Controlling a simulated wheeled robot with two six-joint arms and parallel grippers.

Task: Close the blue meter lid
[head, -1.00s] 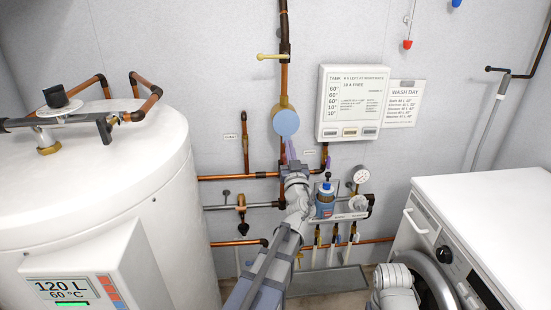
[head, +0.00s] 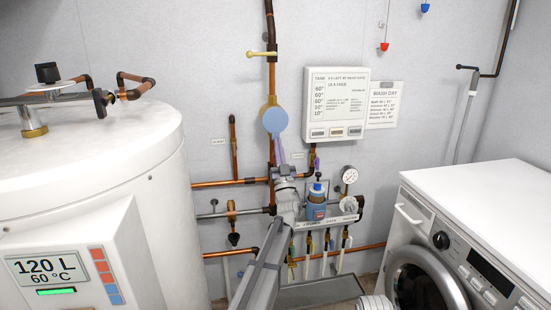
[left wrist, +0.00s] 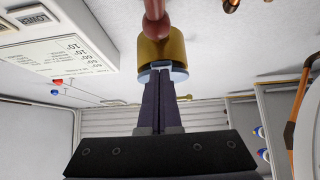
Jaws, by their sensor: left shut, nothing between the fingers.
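The blue meter lid (head: 275,121) is a round light-blue disc at the brass water meter on the vertical copper pipe, facing me in the head view. In the left wrist view the lid (left wrist: 179,75) shows nearly edge-on, across the end of the brass meter body (left wrist: 162,48). It appears to lie against that end; I cannot tell if a small gap is left. My left gripper (head: 279,142) is shut and empty, just below the lid. Its purple fingertips (left wrist: 162,75) overlap the lid's edge in the wrist view; contact is unclear.
Copper pipes (head: 228,183) run along the wall below the meter. A blue-topped canister (head: 317,205) and a pressure gauge (head: 349,175) stand right of my left arm. A white tank (head: 160,190) is left, a washing machine (head: 480,215) right. A white panel (head: 336,103) hangs beside the lid.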

